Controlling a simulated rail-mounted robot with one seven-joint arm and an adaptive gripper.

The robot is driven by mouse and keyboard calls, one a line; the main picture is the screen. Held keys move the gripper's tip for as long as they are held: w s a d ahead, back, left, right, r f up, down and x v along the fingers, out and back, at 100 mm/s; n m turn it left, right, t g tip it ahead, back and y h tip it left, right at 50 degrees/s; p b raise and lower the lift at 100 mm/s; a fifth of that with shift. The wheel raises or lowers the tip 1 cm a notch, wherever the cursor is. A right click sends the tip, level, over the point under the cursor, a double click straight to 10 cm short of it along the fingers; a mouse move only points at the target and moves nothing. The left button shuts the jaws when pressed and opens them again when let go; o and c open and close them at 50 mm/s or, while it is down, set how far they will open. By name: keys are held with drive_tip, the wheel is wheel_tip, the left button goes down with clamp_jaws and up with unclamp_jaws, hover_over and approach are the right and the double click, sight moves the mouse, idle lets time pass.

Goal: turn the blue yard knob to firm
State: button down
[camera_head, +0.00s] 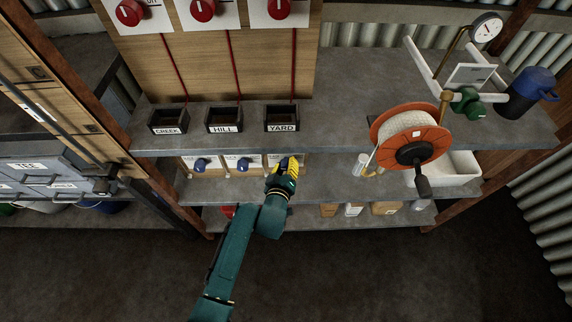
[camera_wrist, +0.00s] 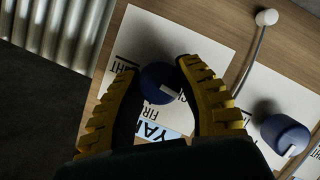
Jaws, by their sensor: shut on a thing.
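The blue yard knob (camera_wrist: 158,82) sits on a white card (camera_wrist: 205,50) in the wrist view. The card has black lettering, partly hidden, that reads like "YARD" and "FIRM". A white mark on the knob points to the lower right of that view. My gripper (camera_wrist: 156,72) has its yellow fingers on both sides of the knob and is shut on it. In the head view my gripper (camera_head: 286,168) is at the wooden strip below the box labelled YARD (camera_head: 281,127), and it hides the yard knob.
Another blue knob (camera_wrist: 285,134) is close beside in the wrist view. In the head view two blue knobs (camera_head: 201,164) (camera_head: 243,164) stand to the left. The grey shelf (camera_head: 345,115) juts out above. An orange reel (camera_head: 412,137) is to the right.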

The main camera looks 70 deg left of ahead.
drive_tip(key=shift+f+m+g+b, duration=0.2)
drive_tip(key=shift+m+g+b, duration=0.25)
drive_tip(key=shift+m+g, duration=0.55)
drive_tip(key=m+g+y+b, duration=0.1)
drive_tip(key=m, duration=0.2)
drive_tip(key=shift+d+f+m+g, duration=0.1)
drive_tip(key=shift+m+g, duration=0.2)
drive_tip(key=shift+g, duration=0.1)
drive_tip(key=m+g+b, duration=0.1)
drive_tip(key=m, duration=0.2)
drive_tip(key=shift+y+b, duration=0.3)
drive_tip(key=shift+y, duration=0.1)
drive_tip(key=shift+m+g+y+b, duration=0.55)
drive_tip(key=shift+m+g, duration=0.35)
drive_tip(key=shift+m, duration=0.5)
drive_tip(key=c, duration=0.6)
unclamp_jaws()
drive_tip(key=shift+r, duration=0.2)
